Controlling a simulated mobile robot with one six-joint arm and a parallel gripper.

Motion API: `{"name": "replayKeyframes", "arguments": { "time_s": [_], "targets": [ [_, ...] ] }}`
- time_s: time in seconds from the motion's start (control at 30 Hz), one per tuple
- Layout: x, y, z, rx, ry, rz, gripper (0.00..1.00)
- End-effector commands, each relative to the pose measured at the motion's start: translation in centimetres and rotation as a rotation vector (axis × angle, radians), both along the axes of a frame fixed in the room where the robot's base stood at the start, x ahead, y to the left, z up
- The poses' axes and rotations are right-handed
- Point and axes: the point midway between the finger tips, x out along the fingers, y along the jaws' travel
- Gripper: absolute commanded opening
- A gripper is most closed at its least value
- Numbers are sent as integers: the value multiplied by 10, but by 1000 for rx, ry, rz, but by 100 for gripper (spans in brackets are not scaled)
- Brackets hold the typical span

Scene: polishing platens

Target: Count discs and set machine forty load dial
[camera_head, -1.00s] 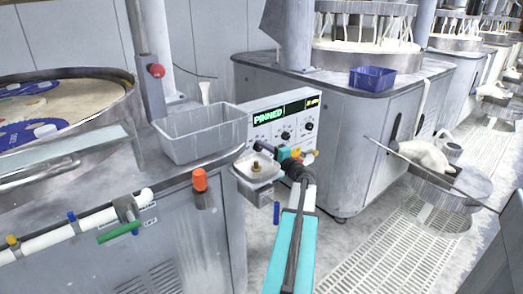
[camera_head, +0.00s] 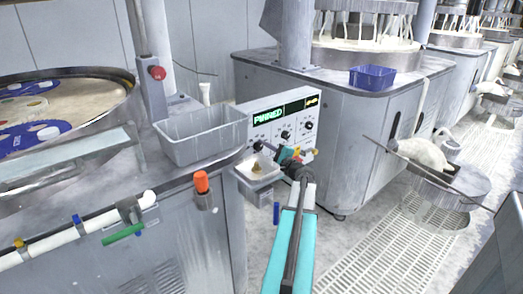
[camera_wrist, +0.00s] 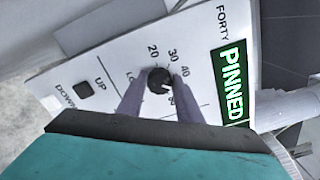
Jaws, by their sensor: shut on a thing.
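In the wrist view the load dial is a small black knob (camera_wrist: 159,80) on a white panel (camera_wrist: 110,62), with printed marks 20, 30, 40 and more around it. My gripper (camera_wrist: 158,84) is shut on the knob, one grey finger on each side. A pale mark on the knob points to the lower right; its exact reading is unclear. Beside it the panel reads FORTY, and a green display (camera_wrist: 232,82) reads PINNED. In the head view my gripper (camera_head: 286,155) is at the control panel (camera_head: 268,107). Blue carriers (camera_head: 38,135) with white pieces lie on the left platen (camera_head: 80,107).
A grey bin (camera_head: 203,137) stands left of the panel. A small white tray (camera_head: 257,170) with a brass-coloured piece sits just below it. An orange knob (camera_head: 201,182) is on the bench front. A blue bin (camera_head: 372,77) sits on the machine behind. UP and DOWN label a black button (camera_wrist: 83,90).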

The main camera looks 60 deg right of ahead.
Motion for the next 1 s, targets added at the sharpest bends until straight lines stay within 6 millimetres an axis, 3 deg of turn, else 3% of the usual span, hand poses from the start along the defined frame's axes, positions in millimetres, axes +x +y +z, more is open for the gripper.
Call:
{"name": "replayKeyframes", "arguments": {
  "time_s": [0.13, 0.17, 0.27, 0.67, 1.0],
  "targets": [
    [-1, 0, -1, -1, 2, 0, 10],
    [-1, 0, -1, -1, 2, 0, 37],
    [0, 0, -1, -1, 2, 0, 51],
    [-3, 1, 0, -2, 1, 0, 51],
    [-34, 13, -1, -1, 1, -2, 51]
  ]
}}
